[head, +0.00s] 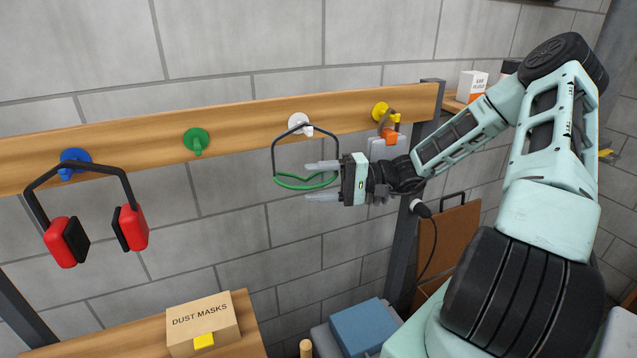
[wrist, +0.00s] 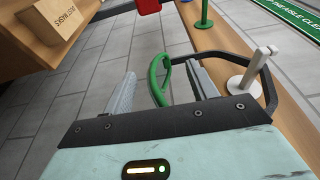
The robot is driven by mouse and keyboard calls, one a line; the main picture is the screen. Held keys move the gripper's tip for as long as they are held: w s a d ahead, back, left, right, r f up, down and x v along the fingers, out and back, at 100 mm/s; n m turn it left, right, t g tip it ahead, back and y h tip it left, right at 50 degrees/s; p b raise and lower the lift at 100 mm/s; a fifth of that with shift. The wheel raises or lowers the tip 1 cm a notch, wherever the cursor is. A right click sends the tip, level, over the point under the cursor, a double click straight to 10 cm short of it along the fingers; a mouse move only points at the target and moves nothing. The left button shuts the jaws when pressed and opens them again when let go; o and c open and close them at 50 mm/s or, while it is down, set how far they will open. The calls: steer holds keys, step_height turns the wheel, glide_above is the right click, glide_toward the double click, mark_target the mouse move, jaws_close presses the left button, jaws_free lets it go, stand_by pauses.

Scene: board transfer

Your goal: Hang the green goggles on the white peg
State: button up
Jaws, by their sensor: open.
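The green goggles (head: 300,187) hang below the white peg (head: 299,121), with their black strap looped up at the peg. In the wrist view the strap passes around the white peg (wrist: 255,68), and it looks to rest on it. My gripper (head: 322,181) is open at the right side of the goggles, one finger above and one below the green frame's edge. Part of the frame is hidden by my gripper.
Red ear muffs (head: 131,228) hang on the blue peg (head: 75,160) at left. The green peg (head: 196,141) is bare. Something grey and orange (head: 388,146) hangs at the yellow peg (head: 381,110), just above my gripper. A dust masks box (head: 203,322) stands on a lower shelf.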

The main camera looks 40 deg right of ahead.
steer(key=b+v, duration=0.5)
steer(key=v, duration=1.2)
steer(key=shift+d+b, duration=0.2)
steer(key=shift+b, duration=0.2)
steer(key=shift+s+f, duration=0.1)
